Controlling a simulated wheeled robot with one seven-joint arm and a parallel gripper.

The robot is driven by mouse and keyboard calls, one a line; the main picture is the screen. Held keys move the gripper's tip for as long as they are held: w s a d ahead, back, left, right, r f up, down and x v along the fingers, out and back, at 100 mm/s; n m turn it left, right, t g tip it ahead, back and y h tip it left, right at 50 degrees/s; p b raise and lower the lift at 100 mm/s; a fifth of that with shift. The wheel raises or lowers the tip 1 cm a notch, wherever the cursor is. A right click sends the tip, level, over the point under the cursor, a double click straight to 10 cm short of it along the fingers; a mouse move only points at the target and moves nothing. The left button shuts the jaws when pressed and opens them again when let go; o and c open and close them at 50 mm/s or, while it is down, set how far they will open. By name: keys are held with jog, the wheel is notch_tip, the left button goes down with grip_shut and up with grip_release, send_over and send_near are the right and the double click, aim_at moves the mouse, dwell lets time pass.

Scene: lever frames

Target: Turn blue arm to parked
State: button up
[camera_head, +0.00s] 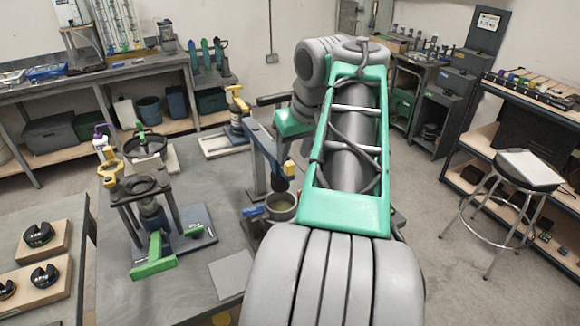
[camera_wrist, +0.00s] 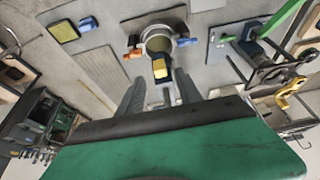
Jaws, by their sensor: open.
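A blue arm (camera_head: 268,150) on a post reaches forward over the table, with its dark lower end above a round grey cup (camera_head: 281,206). In the wrist view the cup (camera_wrist: 158,40) has an orange tab on its left and a blue tab on its right. A small blue part with a yellow face (camera_wrist: 160,68) lies just below the cup there. My gripper (camera_wrist: 158,92) is open, its two grey fingers spread either side of this part. I cannot tell whether they touch it. No parked mark can be made out. In the head view my arm hides the fingers.
A frame with a green lever (camera_head: 152,258) stands left on the same table. A yellow-handled device (camera_head: 237,105) is at the back. A flat grey plate (camera_head: 228,272) lies near the front. A stool (camera_head: 528,170) stands on the floor at right.

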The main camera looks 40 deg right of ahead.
aim_at(290, 164)
jog(key=x, duration=0.4)
jog(key=shift+w+f+b, duration=0.15)
jog(key=shift+f+b, duration=0.15)
jog(key=shift+b, duration=0.1)
jog(key=shift+c, duration=0.4)
grip_shut()
dwell(0.6)
